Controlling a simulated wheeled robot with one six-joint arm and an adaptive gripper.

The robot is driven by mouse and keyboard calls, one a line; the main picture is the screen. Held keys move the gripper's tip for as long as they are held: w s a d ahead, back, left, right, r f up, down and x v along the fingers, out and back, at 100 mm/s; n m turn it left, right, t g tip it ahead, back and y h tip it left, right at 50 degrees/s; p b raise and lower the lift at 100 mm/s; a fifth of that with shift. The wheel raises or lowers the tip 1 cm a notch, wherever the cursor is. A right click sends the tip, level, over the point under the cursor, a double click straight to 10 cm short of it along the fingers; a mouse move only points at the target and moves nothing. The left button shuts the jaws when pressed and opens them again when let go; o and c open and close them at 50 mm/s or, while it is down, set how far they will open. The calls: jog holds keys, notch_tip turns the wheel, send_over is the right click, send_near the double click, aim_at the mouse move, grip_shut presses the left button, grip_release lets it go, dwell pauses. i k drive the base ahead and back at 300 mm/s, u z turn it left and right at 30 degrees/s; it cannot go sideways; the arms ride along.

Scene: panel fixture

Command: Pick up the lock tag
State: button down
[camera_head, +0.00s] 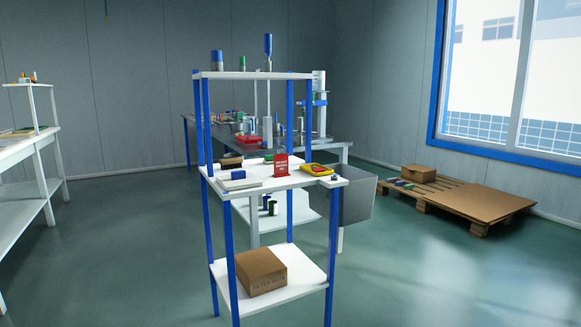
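A red upright tag with pale markings, which looks like the lock tag (281,168), stands on the middle shelf (262,187) of a white shelf unit with blue posts. It is near the middle of that shelf. My gripper is not in view, so its place relative to the tag cannot be told.
Near the tag are a yellow tray (317,171) with red items, a blue cylinder (238,174) and a pale flat block (240,183). A cardboard box (261,271) sits on the lower shelf. A grey bin (356,195) is at right. Open floor (430,270) lies right.

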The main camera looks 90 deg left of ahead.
aim_at(281, 160)
jog(key=u, duration=3.25)
jog(key=k, duration=0.6)
jog(key=u, duration=0.55)
jog(key=i, duration=2.4)
jog(key=z, duration=1.4)
jog(key=i, duration=0.75)
jog(key=z, duration=0.65)
